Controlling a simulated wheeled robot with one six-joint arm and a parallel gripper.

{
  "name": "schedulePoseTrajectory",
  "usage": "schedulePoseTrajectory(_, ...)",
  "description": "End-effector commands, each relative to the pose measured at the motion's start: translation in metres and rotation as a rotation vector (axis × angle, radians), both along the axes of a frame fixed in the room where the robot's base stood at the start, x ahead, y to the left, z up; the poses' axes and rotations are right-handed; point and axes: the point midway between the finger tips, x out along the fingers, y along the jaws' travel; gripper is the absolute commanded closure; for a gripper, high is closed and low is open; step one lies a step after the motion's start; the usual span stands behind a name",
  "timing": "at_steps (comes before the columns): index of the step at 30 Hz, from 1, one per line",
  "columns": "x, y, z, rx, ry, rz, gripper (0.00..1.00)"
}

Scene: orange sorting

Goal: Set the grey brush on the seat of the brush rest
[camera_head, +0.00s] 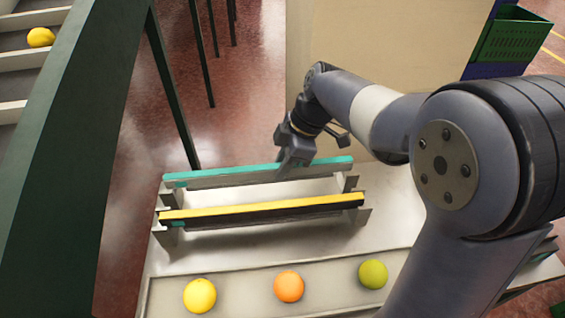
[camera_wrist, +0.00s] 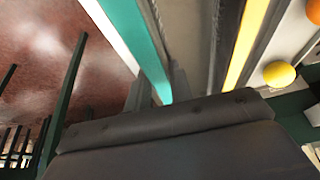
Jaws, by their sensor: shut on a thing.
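The long bar with a teal top and grey side, which looks like the grey brush (camera_head: 225,181), lies across the far part of the brush rest (camera_head: 168,236). My gripper (camera_head: 286,168) points down at it, right of its middle, and appears shut on it. The fingertips are partly hidden. The brush's ends sit at or just above the far end brackets; I cannot tell whether it touches them.
A yellow-topped bar with a dark side (camera_head: 260,211) lies parallel on the near brackets. A yellow fruit (camera_head: 199,296), an orange (camera_head: 289,287) and a green fruit (camera_head: 373,274) lie in a tray in front. A dark green beam (camera_head: 75,150) stands left.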

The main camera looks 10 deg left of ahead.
Motion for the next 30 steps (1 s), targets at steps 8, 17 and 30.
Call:
schedulePoseTrajectory(8,0.0,0.0,-0.006,0.0,0.0,0.0,1.0)
schedulePoseTrajectory(17,0.0,0.0,-0.012,0.0,-0.001,0.0,1.0)
schedulePoseTrajectory(30,0.0,0.0,-0.012,0.0,0.0,0.0,0.59)
